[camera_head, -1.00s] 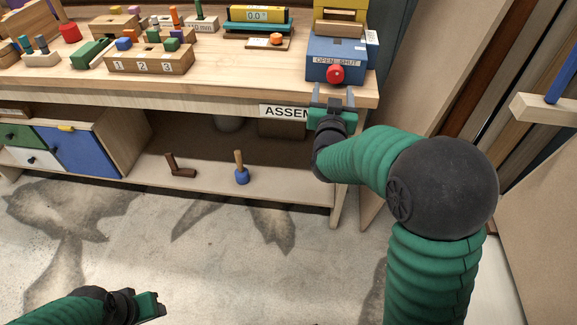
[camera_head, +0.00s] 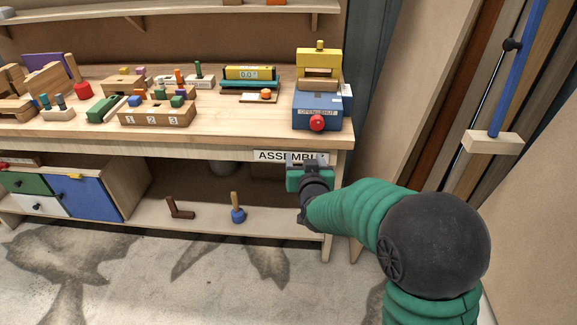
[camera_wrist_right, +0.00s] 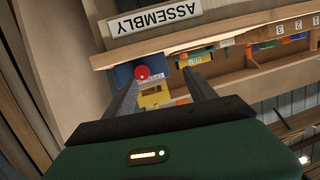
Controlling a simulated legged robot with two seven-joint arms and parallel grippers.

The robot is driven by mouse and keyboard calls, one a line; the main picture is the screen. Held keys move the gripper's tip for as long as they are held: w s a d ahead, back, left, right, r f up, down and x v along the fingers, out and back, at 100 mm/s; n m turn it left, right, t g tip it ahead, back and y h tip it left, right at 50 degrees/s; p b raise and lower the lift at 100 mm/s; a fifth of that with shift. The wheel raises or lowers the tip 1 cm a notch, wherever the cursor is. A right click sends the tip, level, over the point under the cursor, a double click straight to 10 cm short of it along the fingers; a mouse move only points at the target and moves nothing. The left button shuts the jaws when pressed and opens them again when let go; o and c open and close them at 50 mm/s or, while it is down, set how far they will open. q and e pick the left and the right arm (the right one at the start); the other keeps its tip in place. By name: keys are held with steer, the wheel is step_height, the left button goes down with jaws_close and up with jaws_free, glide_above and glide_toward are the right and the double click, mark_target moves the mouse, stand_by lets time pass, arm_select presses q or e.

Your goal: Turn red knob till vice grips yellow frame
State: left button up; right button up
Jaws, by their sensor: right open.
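The red knob (camera_head: 317,123) sits on the front of the blue vice (camera_head: 304,103), below a label reading OPEN-SHUT, at the right end of the workbench. The yellow frame (camera_head: 318,62) stands on top of the vice. In the right wrist view the red knob (camera_wrist_right: 142,72) shows between my fingers, with the yellow frame (camera_wrist_right: 155,95) beyond it. My right gripper (camera_head: 307,158) is open and empty, in front of the bench edge and below the knob, apart from it. My left gripper is not in view.
The bench's front edge bears an ASSEMBLY label (camera_head: 290,156) close to my right gripper. Several wooden blocks and a numbered block (camera_head: 157,113) stand left of the vice. A shelf below holds a blue-based peg (camera_head: 238,214). A blue pole (camera_head: 519,65) stands at right.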

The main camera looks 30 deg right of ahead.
steer(key=s+a+r+n+g+y+p, duration=0.2)
steer(key=s+a+r+g+y+p, duration=0.2)
steer(key=s+a+p, duration=0.5)
steer(key=p, duration=0.3)
steer(key=shift+s+a+r+n+g+p, duration=0.15)
steer(key=shift+s+a+n+g+p, duration=0.15)
steer(key=shift+n+g+p, duration=0.1)
